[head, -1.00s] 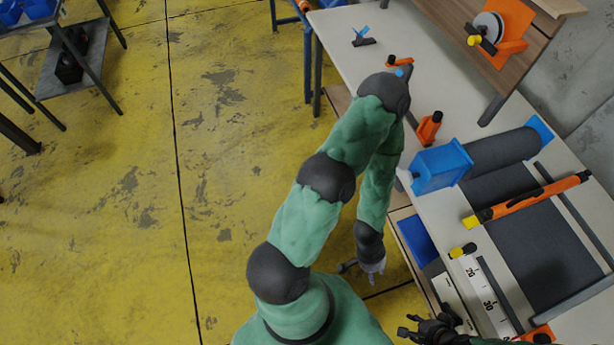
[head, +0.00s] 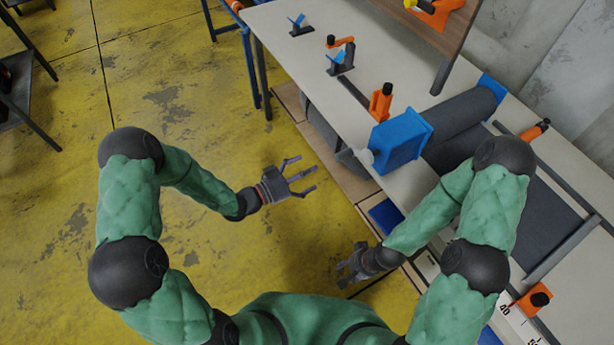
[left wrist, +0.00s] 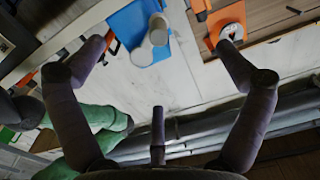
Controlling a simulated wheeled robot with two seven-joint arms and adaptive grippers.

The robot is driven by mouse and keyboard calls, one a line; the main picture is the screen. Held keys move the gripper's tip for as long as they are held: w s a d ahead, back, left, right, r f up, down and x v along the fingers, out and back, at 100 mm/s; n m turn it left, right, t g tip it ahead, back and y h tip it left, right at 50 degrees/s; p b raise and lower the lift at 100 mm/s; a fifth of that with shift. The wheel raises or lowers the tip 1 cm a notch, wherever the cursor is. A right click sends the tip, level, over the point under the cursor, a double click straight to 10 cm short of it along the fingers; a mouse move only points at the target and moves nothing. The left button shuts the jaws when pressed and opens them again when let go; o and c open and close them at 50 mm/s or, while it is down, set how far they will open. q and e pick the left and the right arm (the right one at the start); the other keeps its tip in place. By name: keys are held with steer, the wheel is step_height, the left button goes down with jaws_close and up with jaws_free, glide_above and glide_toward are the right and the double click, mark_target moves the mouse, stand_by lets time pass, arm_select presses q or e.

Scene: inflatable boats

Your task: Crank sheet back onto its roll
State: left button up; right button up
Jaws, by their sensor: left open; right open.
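A dark grey roll (head: 462,116) lies between blue end brackets on the bench, and its dark sheet (head: 548,222) spreads over the bench top. The near blue bracket (head: 402,143) has a pale round hub on its side, partly seen. In the left wrist view the blue bracket (left wrist: 128,25) and white cylindrical hub (left wrist: 143,56) show beyond my fingers. An orange crank-shaped piece (head: 342,42) with dark knob stands at the bench's far part. My left gripper (head: 304,178) is open and empty, left of the bracket. My right gripper (head: 345,264) is open and empty by the bench's near edge.
An orange block with a dark knob (head: 381,102) stands by the bracket. A dark bar (head: 562,248) crosses the sheet. A raised wooden shelf (head: 430,25) is behind. Yellow floor (head: 190,60) at left is clear.

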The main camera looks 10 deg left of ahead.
mark_target(336, 159)
arm_select(q)
steer(key=x, duration=0.8)
steer(key=shift+d+r+b, duration=0.2)
steer(key=shift+d+b, duration=0.1)
steer(key=shift+d, duration=0.15)
steer(key=shift+b+x, duration=0.5)
steer(key=shift+x, duration=1.2)
steer(key=shift+r, duration=0.1)
steer(key=shift+s, duration=0.1)
steer(key=c, duration=1.8)
